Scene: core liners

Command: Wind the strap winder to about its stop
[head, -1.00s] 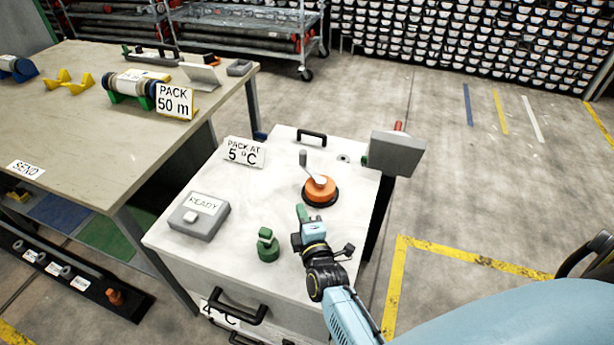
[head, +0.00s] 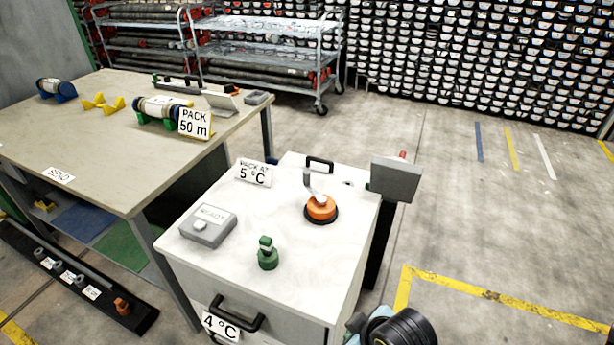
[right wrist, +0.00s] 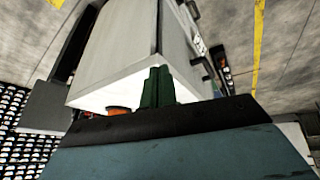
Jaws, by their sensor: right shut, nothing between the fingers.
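The strap winder is an orange round knob (head: 321,208) on a dark base, with a grey crank (head: 309,182) pointing back and slightly left. It sits on top of the white cabinet (head: 290,245). In the right wrist view a bit of the orange winder (right wrist: 118,110) shows, mostly hidden behind my gripper body. My right gripper's green fingers (right wrist: 158,78) are together, empty and apart from the winder. In the head view only part of my right arm shows at the bottom edge, in front of the cabinet. My left gripper is not in view.
A grey READY box (head: 208,226), a green knob (head: 267,253), a 5 °C sign (head: 252,173) and a black handle (head: 320,163) are on the cabinet top. A grey screen (head: 396,179) stands at its right edge. A workbench (head: 75,160) is left; floor at right is clear.

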